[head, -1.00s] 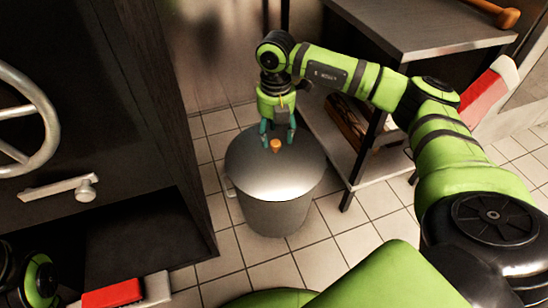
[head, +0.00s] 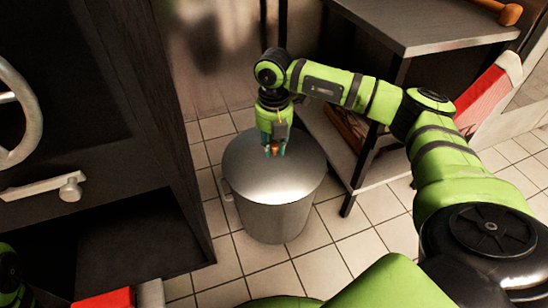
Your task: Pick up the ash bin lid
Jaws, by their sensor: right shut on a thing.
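The ash bin lid (head: 272,180) is a round, grey metal disc with a small orange-brown knob (head: 275,149) on top. It sits on the grey metal ash bin (head: 275,219), which stands on the tiled floor. My right gripper (head: 274,151) points down at the lid and is shut on the knob, its fingers on either side of it. The lid still rests on the bin's rim, as far as I can see. My left gripper is not in view; only a bit of my left arm shows at the lower left corner.
A dark cabinet (head: 120,110) with a handwheel (head: 25,115) and a lever handle (head: 45,187) stands to the left. A metal table (head: 420,25) with a lower shelf stands right of the bin, close to my right arm. Tiled floor (head: 340,255) is clear in front.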

